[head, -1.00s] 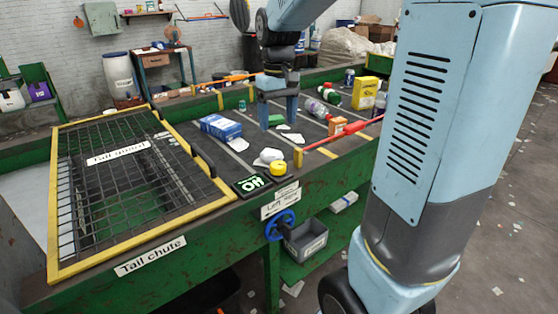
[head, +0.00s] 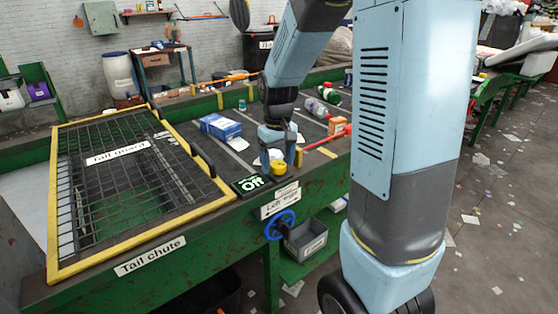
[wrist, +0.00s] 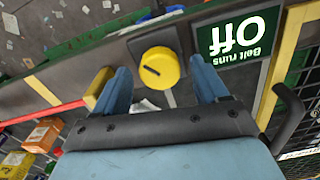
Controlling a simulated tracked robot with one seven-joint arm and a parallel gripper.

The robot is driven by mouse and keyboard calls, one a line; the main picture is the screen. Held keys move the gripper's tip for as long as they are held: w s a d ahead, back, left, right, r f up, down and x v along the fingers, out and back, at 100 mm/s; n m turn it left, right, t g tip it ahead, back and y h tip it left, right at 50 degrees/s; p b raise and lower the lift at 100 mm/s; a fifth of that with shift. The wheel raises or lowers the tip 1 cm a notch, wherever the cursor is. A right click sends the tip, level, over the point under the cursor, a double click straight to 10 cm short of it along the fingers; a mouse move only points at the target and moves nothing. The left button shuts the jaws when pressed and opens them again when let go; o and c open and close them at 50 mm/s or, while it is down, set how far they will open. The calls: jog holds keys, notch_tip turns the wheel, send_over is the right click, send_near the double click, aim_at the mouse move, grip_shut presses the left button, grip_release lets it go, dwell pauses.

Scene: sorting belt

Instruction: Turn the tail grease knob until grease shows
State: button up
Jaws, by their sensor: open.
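No label that I can read names a tail grease knob, and I see no grease. A yellow round knob (head: 278,168) with a dark slot sits on the belt's near edge, next to a sign (head: 250,184) reading "Belt runs Off". In the wrist view the knob (wrist: 160,68) lies ahead of and between my fingers, apart from both. My gripper (wrist: 155,85) is open and empty, pointing down over the near edge; it also shows in the head view (head: 277,150). A blue handwheel (head: 280,224) is on the frame below a partly readable "Left" label (head: 280,200).
The yellow-framed mesh tail guard (head: 128,250) lies to the left, above a "Tail chute" label (head: 150,256). A red bar (head: 327,138) crosses the belt to the right. A blue box (head: 220,127) and bottles lie on the belt. A grey bin (head: 306,240) sits below.

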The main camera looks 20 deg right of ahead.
jog(key=shift+f, duration=0.1)
jog(key=shift+c, duration=0.4)
jog(key=c, duration=0.9)
jog(key=shift+d, duration=0.15)
jog(key=shift+c, duration=0.4)
jog(key=shift+m, duration=3.2)
